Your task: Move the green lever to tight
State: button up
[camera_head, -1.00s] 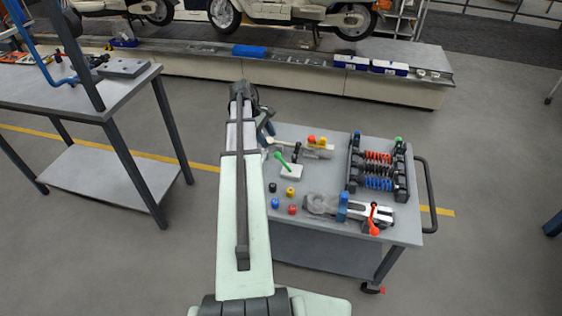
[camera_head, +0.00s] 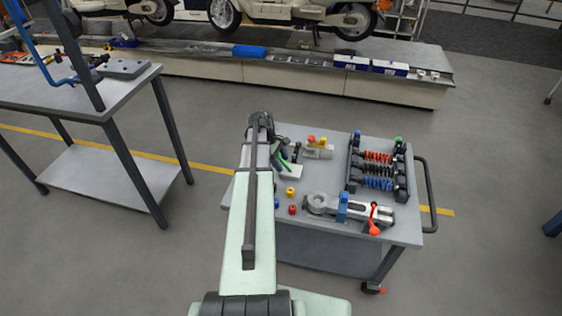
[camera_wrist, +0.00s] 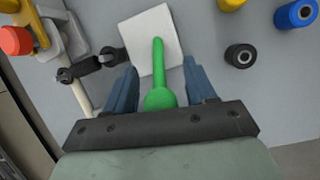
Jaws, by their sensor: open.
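The green lever (camera_wrist: 158,72) has a round knob at its near end and a straight shaft in the wrist view. The shaft lies over a white block (camera_wrist: 135,42). My gripper (camera_wrist: 162,80) is open, with its two blue fingers on either side of the lever and visible gaps to both sides. I cannot tell how high the fingers are relative to it. In the head view the lever (camera_head: 283,163) is partly hidden by my arm, beside the white block (camera_head: 292,172) on the cart (camera_head: 325,238). No "tight" marking is legible.
A dark linkage (camera_wrist: 92,65) lies left of the fingers in the wrist view. A black roller (camera_wrist: 240,55) and a blue roller (camera_wrist: 297,14) lie to the right. A clamp with a red handle (camera_head: 375,222) and a rack of coloured springs (camera_head: 378,170) occupy the cart's right side.

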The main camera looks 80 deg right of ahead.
jog(key=shift+s+f, duration=0.15)
jog(key=shift+f, duration=0.1)
grip_shut()
dwell(0.5)
